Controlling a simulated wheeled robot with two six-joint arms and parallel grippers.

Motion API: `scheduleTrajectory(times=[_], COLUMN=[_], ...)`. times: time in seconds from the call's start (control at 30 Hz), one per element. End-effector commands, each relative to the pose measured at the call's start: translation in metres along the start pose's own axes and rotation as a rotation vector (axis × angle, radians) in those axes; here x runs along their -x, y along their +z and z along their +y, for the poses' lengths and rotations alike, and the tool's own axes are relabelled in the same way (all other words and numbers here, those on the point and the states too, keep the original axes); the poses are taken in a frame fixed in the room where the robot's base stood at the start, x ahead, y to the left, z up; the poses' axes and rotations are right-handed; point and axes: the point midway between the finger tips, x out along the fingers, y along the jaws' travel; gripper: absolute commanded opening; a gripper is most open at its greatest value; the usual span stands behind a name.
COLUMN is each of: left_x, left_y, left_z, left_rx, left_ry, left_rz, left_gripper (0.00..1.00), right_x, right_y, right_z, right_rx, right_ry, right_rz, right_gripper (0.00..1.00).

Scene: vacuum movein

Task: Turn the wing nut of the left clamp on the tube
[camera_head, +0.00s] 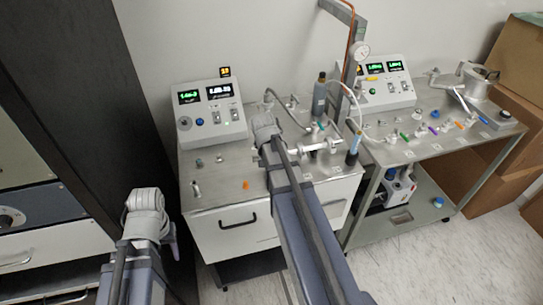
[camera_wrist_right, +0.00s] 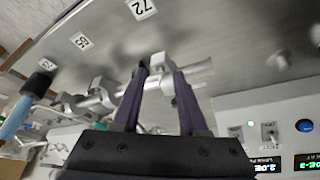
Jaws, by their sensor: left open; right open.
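In the right wrist view the tube (camera_wrist_right: 200,72) runs between light metal clamps. The left clamp (camera_wrist_right: 158,64) shows between and just beyond the dark fingers of my right gripper (camera_wrist_right: 153,68). These fingers are apart, one on each side of it; I cannot tell whether they touch it. The wing nut is not clearly distinguishable. The other clamp (camera_wrist_right: 101,88) is farther left in that view. My left gripper (camera_head: 171,236) is open, well away from the tube, left of the bench.
A control box (camera_head: 212,112) stands at the bench's back left. A blue-handled tool (camera_head: 353,150) stands right of the tube; its black end (camera_wrist_right: 38,84) shows in the wrist view. An orange piece (camera_head: 245,185) lies in front. A second bench (camera_head: 450,135) stands to the right.

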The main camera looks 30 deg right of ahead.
Motion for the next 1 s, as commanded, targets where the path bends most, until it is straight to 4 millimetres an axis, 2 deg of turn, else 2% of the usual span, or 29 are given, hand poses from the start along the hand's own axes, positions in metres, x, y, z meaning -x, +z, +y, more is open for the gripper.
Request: scheduleTrajectory(times=[0.27,0.63,0.77,1.0], left_x=[0.021,0.067,0.072,0.071], left_y=[0.001,0.004,0.004,0.004], left_z=[-0.002,-0.006,-0.007,-0.007], left_rx=[-0.001,-0.001,0.0,0.0], left_ry=[0.0,0.0,0.0,0.0], left_rz=[0.0,0.0,0.0,0.0], left_gripper=[0.5,0.5,0.5,0.5], right_x=[0.022,0.072,0.078,0.077], right_y=[-0.001,-0.001,0.0,0.0], right_z=[0.0,0.0,0.0,0.0], right_rx=[0.0,0.001,0.001,0.0], right_ry=[0.0,0.0,0.0,0.0], right_rz=[0.0,0.0,0.0,0.0], right_gripper=[0.42,0.42,0.42,0.42])
